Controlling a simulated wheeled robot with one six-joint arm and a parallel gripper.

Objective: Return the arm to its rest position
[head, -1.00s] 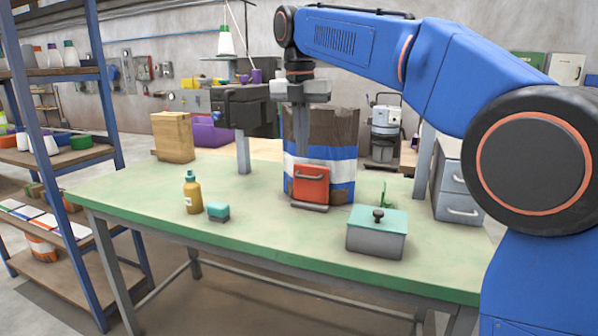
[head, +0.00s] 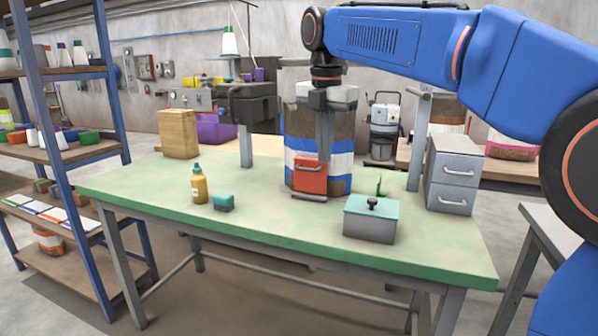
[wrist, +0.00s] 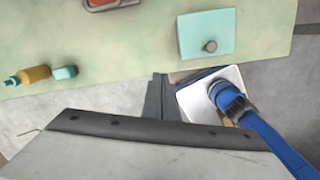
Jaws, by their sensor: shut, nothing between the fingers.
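My arm reaches in from the right of the head view, with the wrist pointing down. My gripper (head: 325,152) hangs in front of the brown, white and blue striped sack or drum in the picture. Its fingers are together and hold nothing. In the wrist view the closed fingers (wrist: 160,82) lie over the floor just off the green table's front edge. Nothing touches the fingertips there.
The green table (head: 270,225) carries a mustard bottle (head: 199,188), a teal-grey block (head: 223,202), a lidded grey box (head: 370,222) and a red-fronted piece (head: 310,176). Grey drawers (head: 454,175) stand right, a blue-framed shelf (head: 65,160) left.

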